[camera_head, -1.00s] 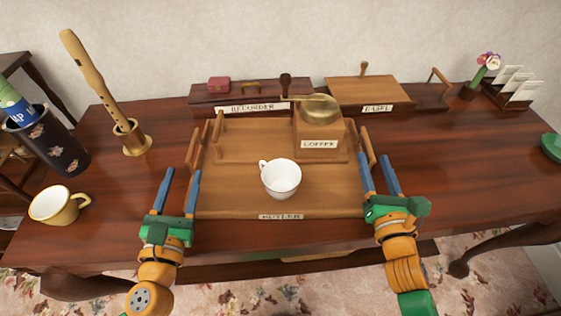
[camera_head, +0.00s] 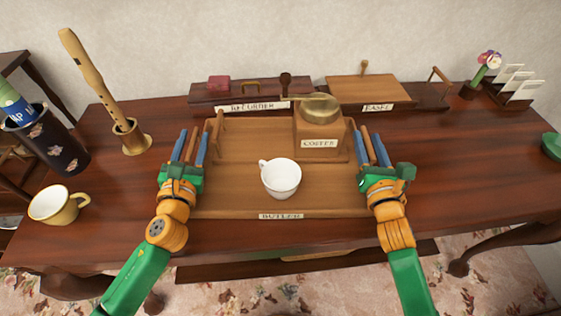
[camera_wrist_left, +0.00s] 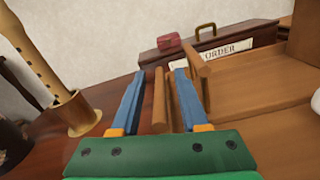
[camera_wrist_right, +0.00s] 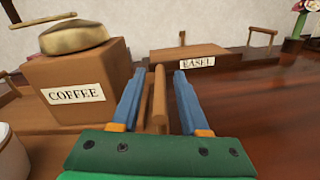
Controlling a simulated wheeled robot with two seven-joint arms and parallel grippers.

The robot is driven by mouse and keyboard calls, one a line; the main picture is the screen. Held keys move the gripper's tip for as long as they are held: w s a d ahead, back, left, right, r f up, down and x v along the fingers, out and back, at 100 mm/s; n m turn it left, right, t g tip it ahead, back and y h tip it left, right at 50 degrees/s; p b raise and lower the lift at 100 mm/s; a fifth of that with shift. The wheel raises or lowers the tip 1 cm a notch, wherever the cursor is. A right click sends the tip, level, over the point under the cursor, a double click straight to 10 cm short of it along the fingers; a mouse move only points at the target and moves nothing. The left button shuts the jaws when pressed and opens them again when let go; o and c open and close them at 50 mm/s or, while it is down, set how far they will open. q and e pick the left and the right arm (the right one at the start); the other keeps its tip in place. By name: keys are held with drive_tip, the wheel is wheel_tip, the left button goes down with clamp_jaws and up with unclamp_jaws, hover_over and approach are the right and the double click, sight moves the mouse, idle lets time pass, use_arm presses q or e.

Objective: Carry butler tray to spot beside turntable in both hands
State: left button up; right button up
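The wooden butler tray (camera_head: 228,198) lies flat on the dark table, with a name label on its front edge. A white cup (camera_head: 281,179) and a box labelled COFFEE with a brass top (camera_head: 319,132) stand on it. My left gripper (camera_head: 194,132) is open, its blue fingers on either side of the tray's left handle (camera_wrist_left: 160,100). My right gripper (camera_head: 366,132) is open, its fingers on either side of the right handle (camera_wrist_right: 159,98). Gaps show beside the handles in the wrist views. I cannot identify a turntable in these views.
Behind the tray are a box labelled RECORDER (camera_head: 240,104) and a low wooden piece labelled EASEL (camera_head: 368,90). At left stand a recorder in its holder (camera_head: 130,140), a yellow cup (camera_head: 58,204) and a dark canister (camera_head: 48,145). The table right of the tray (camera_head: 455,160) is clear.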

use_arm(q)
clamp_jaws()
use_arm(e)
clamp_jaws()
idle(0.9)
use_arm(q)
drive_tip(key=shift+r, duration=0.1)
use_arm(e)
drive_tip(key=shift+r, duration=0.1)
